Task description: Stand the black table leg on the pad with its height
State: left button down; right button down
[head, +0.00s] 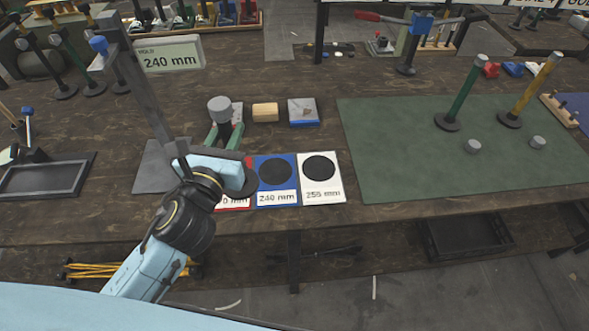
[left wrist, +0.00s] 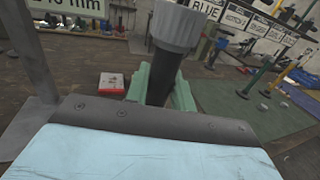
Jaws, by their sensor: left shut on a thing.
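The black table leg (head: 225,131) has a grey cap on top and stands roughly upright. My left gripper (head: 227,139) is shut on it, with its green fingers on either side of the shaft. In the left wrist view the leg (left wrist: 161,76) leans slightly in the picture between the fingers. Three pads lie in a row: a red one (head: 234,209) mostly hidden by my arm, a blue one marked 240 mm (head: 257,190) and a white one marked 255 mm (head: 334,182). The leg's lower end is hidden by my gripper. My right gripper is out of view.
A sign (head: 172,56) reads 240 mm beside a grey upright post (head: 143,95). A wooden block (head: 265,112) and a blue-and-grey block (head: 303,112) sit behind the pads. A green mat (head: 395,150) at right carries a green leg (head: 463,95) and a yellow leg (head: 531,90).

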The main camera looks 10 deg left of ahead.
pick_arm(q)
jog(key=w+d+r+m+h+p, duration=0.25)
jog(key=w+d+h+p, duration=0.2)
jog(key=w, duration=0.65)
notch_tip(320, 180, down, 10)
jog(key=b, duration=0.4)
jog(key=shift+d+g, duration=0.3)
jog(key=shift+d, duration=0.1)
jog(key=shift+f+m, duration=0.15)
jog(key=shift+m, duration=0.1)
jog(key=c, duration=1.6)
grip_release()
jog(key=shift+f+b, duration=0.2)
jog(key=shift+b, duration=0.15)
jog(key=shift+c, duration=0.2)
jog(key=o, duration=0.5)
jog(key=shift+r, duration=0.1)
jog(key=shift+c, duration=0.2)
jog(key=shift+r, duration=0.1)
